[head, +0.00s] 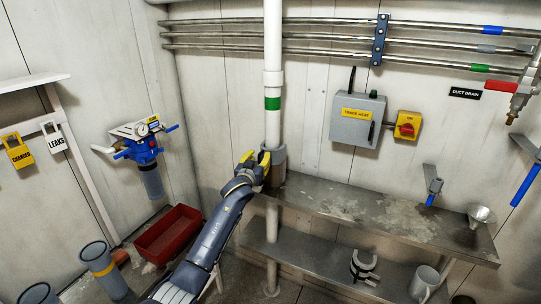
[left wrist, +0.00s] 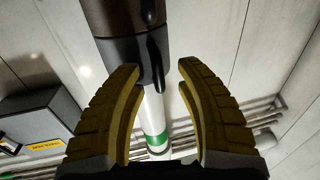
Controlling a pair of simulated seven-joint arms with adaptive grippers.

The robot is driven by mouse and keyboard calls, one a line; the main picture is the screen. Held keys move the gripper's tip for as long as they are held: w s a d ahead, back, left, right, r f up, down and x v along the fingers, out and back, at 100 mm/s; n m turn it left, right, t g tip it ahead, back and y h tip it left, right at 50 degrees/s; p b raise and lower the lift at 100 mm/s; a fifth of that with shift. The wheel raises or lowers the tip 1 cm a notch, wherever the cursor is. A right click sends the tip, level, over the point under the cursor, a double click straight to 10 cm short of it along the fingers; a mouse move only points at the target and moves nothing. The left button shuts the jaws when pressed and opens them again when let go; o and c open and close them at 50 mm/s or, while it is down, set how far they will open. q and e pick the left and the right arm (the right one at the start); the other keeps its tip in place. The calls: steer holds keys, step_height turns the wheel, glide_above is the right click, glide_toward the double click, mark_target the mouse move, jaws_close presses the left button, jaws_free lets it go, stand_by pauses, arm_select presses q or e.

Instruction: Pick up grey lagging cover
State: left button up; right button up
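A grey sleeve (head: 279,160), which looks like the lagging cover, sits around the white upright pipe (head: 273,60) just above the bench. In the left wrist view the sleeve (left wrist: 150,52) is dark and lies at and beyond my fingertips. My left gripper (head: 255,158) is at the sleeve's left side. In the left wrist view my left gripper (left wrist: 160,68) is open, its yellow fingers apart on either side of the pipe line. I cannot tell whether a fingertip touches the sleeve. My right gripper is out of view.
The metal bench (head: 350,208) runs right of the pipe, with a funnel (head: 481,215) at its far end. A C-shaped grey clip (head: 362,267) and a mug (head: 424,282) are on the lower shelf. A red bin (head: 168,235) stands left. A grey switch box (head: 357,119) hangs on the wall.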

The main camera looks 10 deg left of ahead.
arm_select(q)
steer(key=shift+o, duration=0.2)
steer(key=shift+w, duration=0.15)
jaws_close()
